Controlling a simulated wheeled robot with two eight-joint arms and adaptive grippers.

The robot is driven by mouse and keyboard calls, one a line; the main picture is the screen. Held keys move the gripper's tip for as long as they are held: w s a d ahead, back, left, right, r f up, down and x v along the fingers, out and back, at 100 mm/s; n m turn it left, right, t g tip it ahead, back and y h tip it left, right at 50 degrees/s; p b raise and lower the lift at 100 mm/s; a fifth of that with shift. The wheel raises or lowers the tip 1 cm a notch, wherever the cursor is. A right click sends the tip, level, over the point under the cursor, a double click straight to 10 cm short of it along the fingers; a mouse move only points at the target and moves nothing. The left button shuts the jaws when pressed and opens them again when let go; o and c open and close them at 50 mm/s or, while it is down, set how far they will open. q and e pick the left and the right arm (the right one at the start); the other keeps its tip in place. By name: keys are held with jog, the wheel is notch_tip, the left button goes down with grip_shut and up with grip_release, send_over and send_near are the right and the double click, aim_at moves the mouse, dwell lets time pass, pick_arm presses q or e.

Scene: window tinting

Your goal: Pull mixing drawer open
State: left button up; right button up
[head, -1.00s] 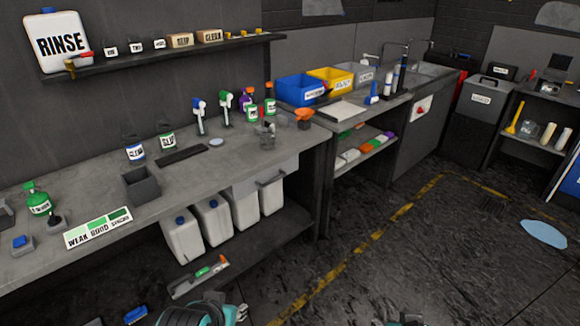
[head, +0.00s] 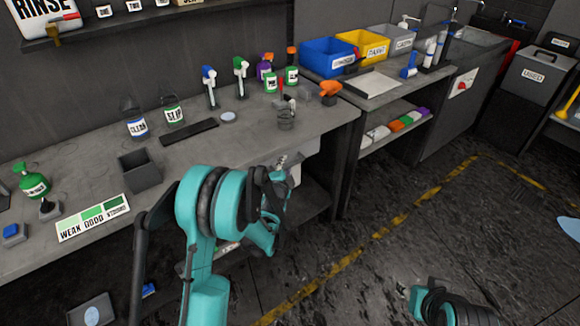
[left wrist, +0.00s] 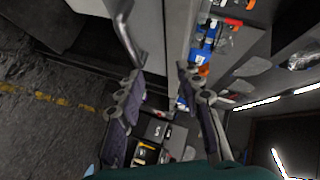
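The mixing drawer (head: 296,172) is under the bench top, mostly hidden behind my left arm in the head view. In the left wrist view its pale grey front (left wrist: 152,28) and curved bar handle (left wrist: 128,38) show at the top. My left gripper (head: 283,162) is in front of the drawer. In the left wrist view its two fingers (left wrist: 160,72) are spread apart, with the handle's end near the left fingertip; I cannot tell whether they touch. My right gripper (head: 402,290) is low at the bottom of the head view, away from the bench, its fingers too small to read.
The bench top (head: 85,175) carries spray bottles, a dark square bin (head: 139,171) and a green shade card (head: 93,218). Blue and yellow bins (head: 328,58) stand on the bench to the right.

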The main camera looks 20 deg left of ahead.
aim_at(290, 166)
pick_arm(q)
jog(key=w+f+m, duration=0.1)
jog(key=w+f, duration=0.1)
jog(key=w+f+m+t+b, duration=0.1)
jog(key=w+f, duration=0.2)
jog(key=w+a+f+m+b, duration=0.1)
jog(key=w+f, duration=0.2)
jog(key=shift+w+f+t, duration=0.1)
jog(key=shift+w+t, duration=0.05)
jog(key=shift+t, duration=0.15)
jog(key=shift+w, duration=0.65)
grip_shut()
